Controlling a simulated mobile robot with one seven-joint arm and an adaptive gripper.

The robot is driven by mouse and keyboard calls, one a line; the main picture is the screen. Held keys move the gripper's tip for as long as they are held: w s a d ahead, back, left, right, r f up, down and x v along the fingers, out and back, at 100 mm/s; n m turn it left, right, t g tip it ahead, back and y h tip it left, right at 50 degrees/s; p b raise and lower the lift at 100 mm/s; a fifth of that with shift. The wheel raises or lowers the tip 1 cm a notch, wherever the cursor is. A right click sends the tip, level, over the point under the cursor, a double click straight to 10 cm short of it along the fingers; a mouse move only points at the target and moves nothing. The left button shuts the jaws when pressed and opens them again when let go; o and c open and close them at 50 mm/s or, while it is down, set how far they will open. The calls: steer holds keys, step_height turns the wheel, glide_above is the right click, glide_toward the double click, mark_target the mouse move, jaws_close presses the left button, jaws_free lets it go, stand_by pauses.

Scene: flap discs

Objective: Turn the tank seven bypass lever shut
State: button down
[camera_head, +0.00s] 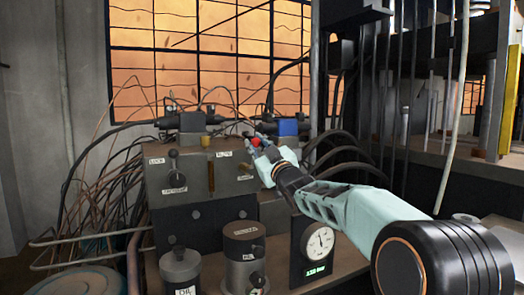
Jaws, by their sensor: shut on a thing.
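My gripper (258,146) reaches in from the right to the upper right corner of a grey control box (228,187). It is shut at a small red knob (256,141), seemingly the top of a lever; the fingers hide the rest of it. A black-knobbed lever (173,165) stands at the left of the box front, with small labels above and below. A brownish upright lever or strip (211,178) is in the middle, beside another label. I cannot read which label names tank seven bypass.
Below the box stand a grey canister (180,268), a brown-topped cylinder (244,245) and a dial gauge (320,241) with a green display. Loose cables (95,195) crowd the left. A blue block (288,128) sits behind my gripper. Dark hoses (340,150) curve at its right.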

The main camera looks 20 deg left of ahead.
steer(key=shift+s+a+r+n+g+y, duration=0.15)
steer(key=shift+s+a+n+y, duration=0.15)
steer(key=shift+n, duration=0.4)
steer(key=shift+s+a+f+n+g+y, duration=0.1)
steer(key=shift+s+a+n+g, duration=0.2)
steer(key=shift+n, duration=0.4)
steer(key=c, duration=1.7)
jaws_free()
steer(key=shift+s, duration=0.1)
steer(key=shift+o, duration=0.2)
steer(key=shift+d, duration=0.1)
steer(key=v, duration=1.2)
